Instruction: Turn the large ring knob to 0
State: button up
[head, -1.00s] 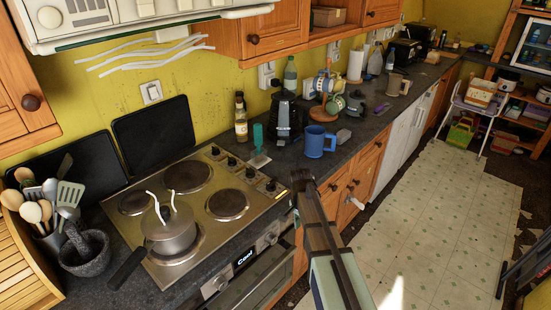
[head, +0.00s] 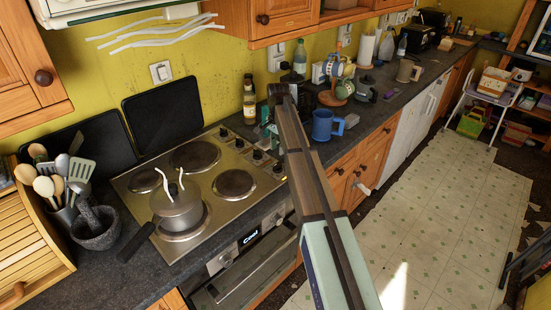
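The hob (head: 190,228) is a steel plate with several dark ring plates. A row of small dark knobs (head: 257,154) runs along its right edge. I cannot tell which one is the large ring knob, and their markings are too small to read. My arm reaches up from the lower right across the picture, and its far end is near the back of the worktop, right of the hob.
A lidded pan (head: 176,208) stands on the front left ring, its handle sticking out over the front left. A bottle (head: 249,105) and a blue mug (head: 325,125) stand right of the hob. The oven (head: 245,275) is below. The floor at right is mostly clear.

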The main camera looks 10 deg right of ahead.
aim_at(278, 163)
jog(key=shift+f+b, duration=1.8)
jog(key=shift+f, duration=1.7)
jog(key=shift+f, duration=0.2)
